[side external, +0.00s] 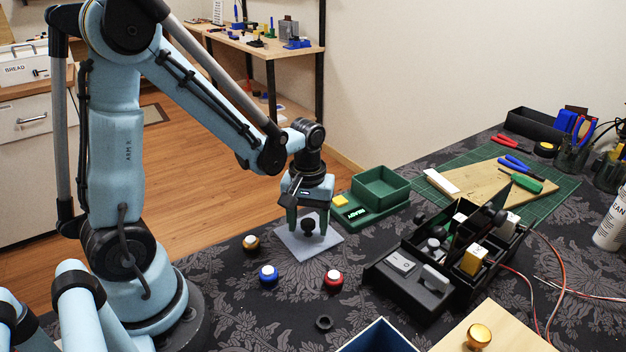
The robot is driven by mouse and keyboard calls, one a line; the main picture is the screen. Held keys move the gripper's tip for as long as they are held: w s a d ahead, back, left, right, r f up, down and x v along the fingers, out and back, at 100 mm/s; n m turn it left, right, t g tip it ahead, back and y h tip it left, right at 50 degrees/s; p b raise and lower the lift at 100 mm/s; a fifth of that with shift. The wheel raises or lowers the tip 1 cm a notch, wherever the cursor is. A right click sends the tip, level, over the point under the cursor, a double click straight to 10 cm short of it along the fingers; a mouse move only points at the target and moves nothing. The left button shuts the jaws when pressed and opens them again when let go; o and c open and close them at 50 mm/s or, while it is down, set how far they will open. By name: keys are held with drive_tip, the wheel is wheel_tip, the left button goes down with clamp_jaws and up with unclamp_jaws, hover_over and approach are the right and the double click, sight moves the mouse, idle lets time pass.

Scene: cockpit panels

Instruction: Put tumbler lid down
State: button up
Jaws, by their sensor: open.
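My gripper (308,228) points down over a light grey square plate (292,246), with its fingers apart. A black round knob (308,225) shows between the fingers; I cannot tell whether they touch it. A black panel box (405,285) with several compartments stands to the right, apart from my gripper. A dark flap (494,207) stands tilted up over the box; it may be the tumbler lid, but I cannot tell for sure. The box also holds a white switch (400,259), a grey lever (436,278) and a yellow-fronted block (474,260).
A green box (382,189) with a yellow button stands just right of my gripper. Gold, blue (268,275) and red (333,280) buttons and a black ring (324,323) lie in front. Behind the black box is a green mat (440,176) with tools. Red wires lie at the right.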

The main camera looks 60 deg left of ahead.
sight(308, 222)
wheel_tip(308, 222, up, 12)
drive_tip(key=s+d+m+t, duration=0.1)
drive_tip(key=m+t, duration=0.1)
drive_tip(key=m, duration=0.1)
drive_tip(key=s+d+m+t, duration=0.1)
drive_tip(key=d+m+t, duration=0.1)
drive_tip(key=m, duration=0.1)
drive_tip(key=s+d+m+t, duration=0.1)
drive_tip(key=d+m+t, duration=0.1)
drive_tip(key=m+t, duration=0.1)
idle(0.5)
